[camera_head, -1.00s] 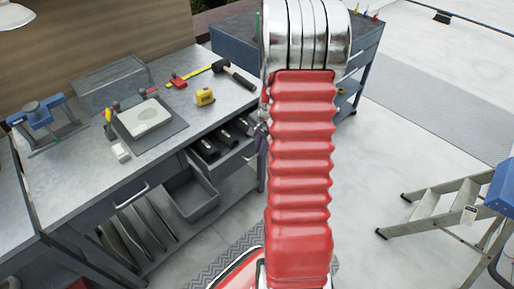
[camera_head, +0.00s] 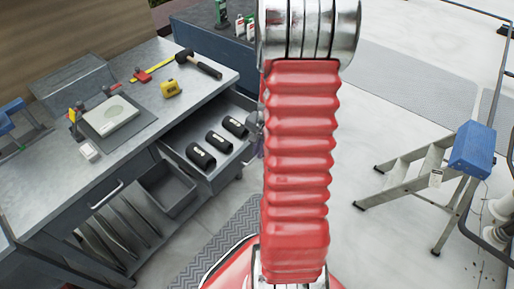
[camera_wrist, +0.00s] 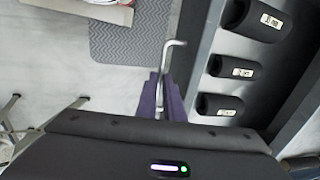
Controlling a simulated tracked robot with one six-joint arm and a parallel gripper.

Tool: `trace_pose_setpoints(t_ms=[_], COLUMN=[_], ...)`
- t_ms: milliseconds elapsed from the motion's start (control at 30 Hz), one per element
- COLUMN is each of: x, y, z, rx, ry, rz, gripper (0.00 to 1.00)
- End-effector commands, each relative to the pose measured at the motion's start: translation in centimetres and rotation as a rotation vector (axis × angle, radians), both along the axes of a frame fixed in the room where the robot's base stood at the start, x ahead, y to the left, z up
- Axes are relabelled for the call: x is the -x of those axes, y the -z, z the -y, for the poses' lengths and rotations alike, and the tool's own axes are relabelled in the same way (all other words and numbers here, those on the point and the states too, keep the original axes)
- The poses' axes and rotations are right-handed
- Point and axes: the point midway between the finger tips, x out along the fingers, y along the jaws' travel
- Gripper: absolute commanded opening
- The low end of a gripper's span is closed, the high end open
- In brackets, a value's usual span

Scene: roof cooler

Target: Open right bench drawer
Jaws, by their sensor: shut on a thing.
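The right bench drawer (camera_head: 214,171) stands pulled out from the grey workbench (camera_head: 146,133), with several black labelled cylinders (camera_head: 219,142) lying in it. In the wrist view the drawer's front panel (camera_wrist: 196,62) runs along the fingers' right, and the cylinders (camera_wrist: 232,66) show beyond it. My gripper's purple fingers (camera_wrist: 162,98) are shut on the drawer's metal bar handle (camera_wrist: 174,46). In the head view my red arm hides most of the gripper and handle.
A second bench drawer (camera_head: 105,196) at left is shut. A grey bin (camera_head: 166,190) sits on the shelf below. A hammer (camera_head: 198,64) and yellow tape measure (camera_head: 171,88) lie on the bench top. A stepladder (camera_head: 420,170) stands at right, with clear floor between.

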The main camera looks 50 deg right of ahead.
Motion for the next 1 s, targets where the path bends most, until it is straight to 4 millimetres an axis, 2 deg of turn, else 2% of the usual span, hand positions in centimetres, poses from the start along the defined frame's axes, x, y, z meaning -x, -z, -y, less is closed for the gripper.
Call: trace_pose_setpoints(t_ms=[300, 333, 433, 767, 1000], x=[-0.1, -0.1, -0.1, -0.1, 0.2], y=[0.1, 0.1, 0.1, -0.2, -2.1], z=[-0.1, -0.1, -0.1, -0.1, 0.0], rx=[0.001, 0.001, 0.001, 0.002, 0.004], ry=[-0.005, -0.005, -0.005, -0.006, -0.005], rz=[-0.001, -0.001, -0.001, 0.001, 0.002], gripper=[0.00, 0.10, 0.15, 0.15, 0.15])
